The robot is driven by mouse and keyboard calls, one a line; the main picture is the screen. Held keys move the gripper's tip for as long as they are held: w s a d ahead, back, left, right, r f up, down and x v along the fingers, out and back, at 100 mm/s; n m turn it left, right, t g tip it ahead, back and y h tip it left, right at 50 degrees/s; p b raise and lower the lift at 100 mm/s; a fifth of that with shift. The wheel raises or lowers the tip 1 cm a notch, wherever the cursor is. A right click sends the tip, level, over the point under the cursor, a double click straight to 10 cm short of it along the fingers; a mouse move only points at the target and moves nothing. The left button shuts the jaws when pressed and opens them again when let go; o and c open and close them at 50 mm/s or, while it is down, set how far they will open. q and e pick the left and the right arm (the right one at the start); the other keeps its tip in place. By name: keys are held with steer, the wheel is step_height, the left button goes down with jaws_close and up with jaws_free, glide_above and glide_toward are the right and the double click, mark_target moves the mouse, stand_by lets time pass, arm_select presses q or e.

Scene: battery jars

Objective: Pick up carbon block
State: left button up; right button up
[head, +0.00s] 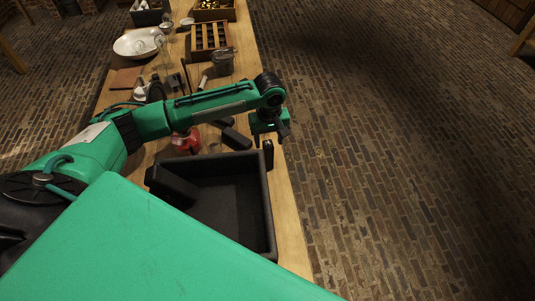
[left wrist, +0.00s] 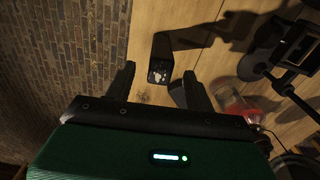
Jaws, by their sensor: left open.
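My left gripper (head: 268,132) is over the block's spot in the head view. In the left wrist view the open fingers (left wrist: 155,86) are on either side of the block's near end, with gaps showing. Whether the block is fully between them in depth I cannot tell. My right gripper is out of view.
The black tray (head: 267,222) lies close in front, with a dark bar (head: 172,184) at its left side. A red jar (head: 186,142) and a dark block-like shape (head: 236,139) are beside my arm. A wooden rack (head: 209,38) and glass jar (head: 222,62) stand farther back.

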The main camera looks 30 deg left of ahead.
mark_target(268, 144)
arm_select(q)
steer(key=shift+f, duration=0.35)
steer(key=f, duration=0.1)
steer(key=f+p, duration=0.1)
steer(key=f, duration=0.1)
steer(key=shift+w+a+f, duration=0.1)
steer(key=shift+a+f, duration=0.1)
steer(key=shift+f, duration=0.1)
steer(key=shift+f+p, duration=0.3)
steer(key=shift+f, duration=0.1)
steer(key=c, duration=1.1)
jaws_close()
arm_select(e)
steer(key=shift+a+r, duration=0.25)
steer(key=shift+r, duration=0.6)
